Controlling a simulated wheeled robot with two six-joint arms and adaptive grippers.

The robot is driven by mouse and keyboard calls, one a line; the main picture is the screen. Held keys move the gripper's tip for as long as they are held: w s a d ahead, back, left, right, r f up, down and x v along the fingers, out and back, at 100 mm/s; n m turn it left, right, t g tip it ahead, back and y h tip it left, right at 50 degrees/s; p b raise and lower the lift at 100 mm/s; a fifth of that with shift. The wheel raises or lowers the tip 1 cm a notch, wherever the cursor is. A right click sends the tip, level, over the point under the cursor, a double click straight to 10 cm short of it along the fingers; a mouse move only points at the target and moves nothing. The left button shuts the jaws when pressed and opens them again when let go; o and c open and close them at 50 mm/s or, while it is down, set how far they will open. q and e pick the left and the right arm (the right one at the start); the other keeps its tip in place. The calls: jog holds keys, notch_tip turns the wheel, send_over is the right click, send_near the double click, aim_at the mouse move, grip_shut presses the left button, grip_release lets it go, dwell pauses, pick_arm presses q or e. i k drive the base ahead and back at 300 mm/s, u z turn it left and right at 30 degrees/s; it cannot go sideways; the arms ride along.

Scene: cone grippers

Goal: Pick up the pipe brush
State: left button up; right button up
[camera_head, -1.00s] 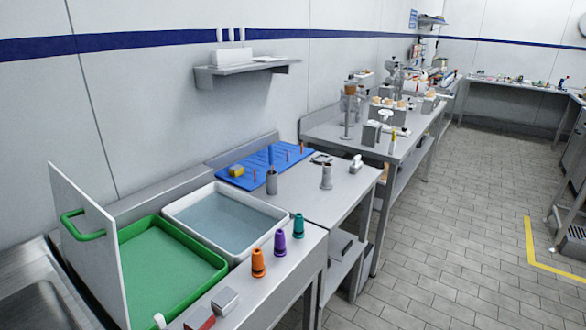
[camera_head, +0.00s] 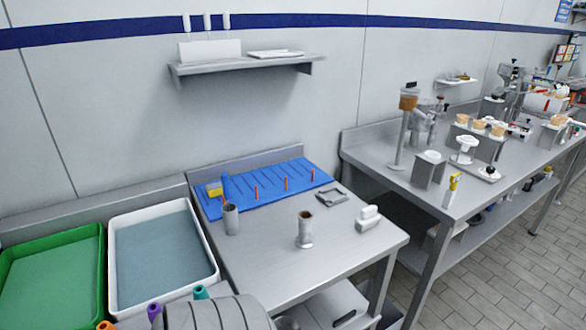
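A grey cup (camera_head: 231,219) stands on the steel table, by the front left edge of the blue mat. A slim blue brush-like thing (camera_head: 226,187) rises from the cup, with a bit of orange near the rim; it looks like the pipe brush, but it is small and I cannot make out its bristles. Neither of my grippers shows in the head view. A rounded grey part at the bottom edge seems to be one of my arm links.
A blue ribbed mat (camera_head: 262,205) holds several orange pegs and a yellow sponge (camera_head: 214,189). A metal cylinder (camera_head: 305,232) and a white block (camera_head: 368,218) stand to the right. White (camera_head: 112,270) and green (camera_head: 100,262) trays lie left. The table front is clear.

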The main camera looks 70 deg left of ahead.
aim_at(225, 178)
jog(key=i, duration=1.5)
jog(key=u, duration=3.4)
